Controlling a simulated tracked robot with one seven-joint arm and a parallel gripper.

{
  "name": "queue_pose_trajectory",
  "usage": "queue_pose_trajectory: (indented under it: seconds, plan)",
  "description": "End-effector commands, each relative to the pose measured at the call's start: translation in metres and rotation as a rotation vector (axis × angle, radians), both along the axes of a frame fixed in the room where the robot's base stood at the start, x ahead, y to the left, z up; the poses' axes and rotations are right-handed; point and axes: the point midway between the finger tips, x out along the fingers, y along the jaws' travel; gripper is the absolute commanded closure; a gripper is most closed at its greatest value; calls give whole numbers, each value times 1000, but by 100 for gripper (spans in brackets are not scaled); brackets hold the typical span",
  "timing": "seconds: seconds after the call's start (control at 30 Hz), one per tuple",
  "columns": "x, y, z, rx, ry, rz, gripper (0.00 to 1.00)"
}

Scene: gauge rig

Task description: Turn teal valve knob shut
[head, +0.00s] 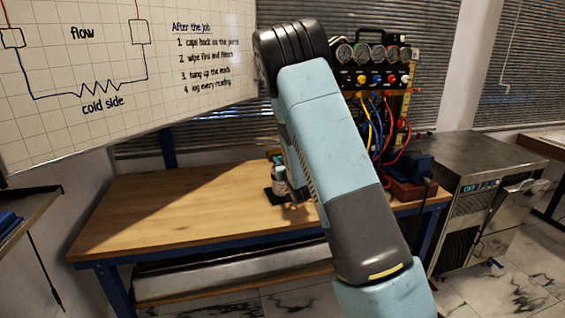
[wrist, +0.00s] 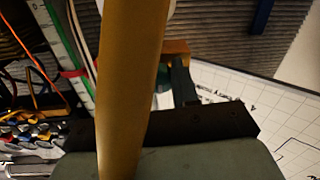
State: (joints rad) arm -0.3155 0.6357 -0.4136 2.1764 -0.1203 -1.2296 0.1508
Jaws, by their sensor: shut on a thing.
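My gripper (wrist: 160,72) shows in the wrist view beyond its dark palm. One dark finger is visible, and the other side is hidden by a brown-yellow bar close to the camera. It is shut on a small teal piece, which I take to be the teal valve knob (wrist: 161,74). Only part of the knob shows, so how far it is turned cannot be seen. In the head view my arm covers the middle, and the gripper and knob cannot be made out clearly.
A wooden workbench (head: 160,205) has a broad clear stretch at left. A gauge panel (head: 377,78) with coloured knobs and hoses stands at the back right. A metal cabinet (head: 475,160) stands right of the bench. A whiteboard (head: 130,60) hangs behind, at left.

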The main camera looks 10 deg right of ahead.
Motion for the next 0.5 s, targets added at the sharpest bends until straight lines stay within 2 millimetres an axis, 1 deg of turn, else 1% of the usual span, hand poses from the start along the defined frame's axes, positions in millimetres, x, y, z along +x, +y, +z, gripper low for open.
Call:
queue_pose_trajectory:
  seconds: [0.03,0.27,0.5]
  plan:
    - [0,3,0,10,1,5,100]
    - [0,5,0,113,10,7,100]
    - [0,4,0,312,29,7,100]
